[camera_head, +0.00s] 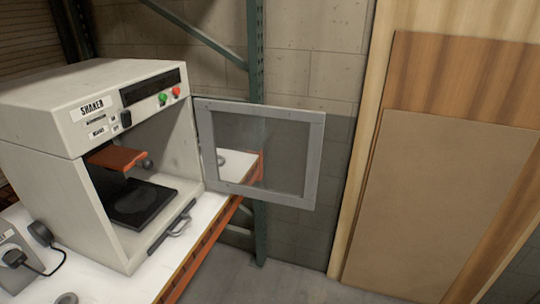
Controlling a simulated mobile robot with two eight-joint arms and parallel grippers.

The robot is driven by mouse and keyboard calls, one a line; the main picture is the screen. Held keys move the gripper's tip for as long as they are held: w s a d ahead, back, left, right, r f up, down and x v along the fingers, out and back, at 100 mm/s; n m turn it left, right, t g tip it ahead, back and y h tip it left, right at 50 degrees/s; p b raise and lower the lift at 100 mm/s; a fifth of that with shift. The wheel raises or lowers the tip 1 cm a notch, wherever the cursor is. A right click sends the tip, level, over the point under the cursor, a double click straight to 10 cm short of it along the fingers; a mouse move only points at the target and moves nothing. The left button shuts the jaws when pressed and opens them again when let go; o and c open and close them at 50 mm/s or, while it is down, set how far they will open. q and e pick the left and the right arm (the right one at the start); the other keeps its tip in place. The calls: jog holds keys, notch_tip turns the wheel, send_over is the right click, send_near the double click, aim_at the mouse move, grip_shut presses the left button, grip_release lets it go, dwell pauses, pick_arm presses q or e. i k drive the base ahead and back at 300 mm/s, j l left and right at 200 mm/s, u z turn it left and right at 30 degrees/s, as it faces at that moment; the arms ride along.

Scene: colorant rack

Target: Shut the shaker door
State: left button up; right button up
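The shaker (68,182) is a pale grey box at the left, standing on a white-topped bench. Its door (310,160), a grey frame around a clear pane, stands wide open and extends to the right from the right side of the opening. Inside the shaker are an orange clamp plate (116,158) and a black base plate (138,203), with no can between them. Neither of my grippers is in view.
The white bench (125,284) has an orange front edge (196,262). A grey device with a black plug and cable (42,236) sits at the lower left. Wooden boards (435,200) lean on the wall at right. Bare floor (290,285) shows below the door.

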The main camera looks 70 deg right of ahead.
aim_at(204, 107)
jog(key=l+z, duration=0.55)
jog(key=z, duration=0.15)
jog(key=i+l+z, duration=0.1)
jog(key=l+z, duration=0.4)
jog(key=z, duration=0.25)
jog(key=i+l+z, duration=0.1)
jog(key=z, duration=0.25)
jog(key=i+l+z, duration=0.1)
jog(key=z, duration=0.3)
jog(key=i+z, duration=0.15)
jog(key=z, duration=0.25)
jog(key=i+l, duration=0.35)
jog(key=i, duration=0.15)
jog(key=i+u, duration=0.1)
jog(key=u, duration=0.3)
jog(key=i+l+u, duration=0.1)
jog(key=u, duration=0.25)
jog(key=i+l+u, duration=0.1)
jog(key=u, duration=0.3)
jog(key=l+u, duration=0.2)
jog(key=u, duration=0.15)
jog(key=i, duration=0.05)
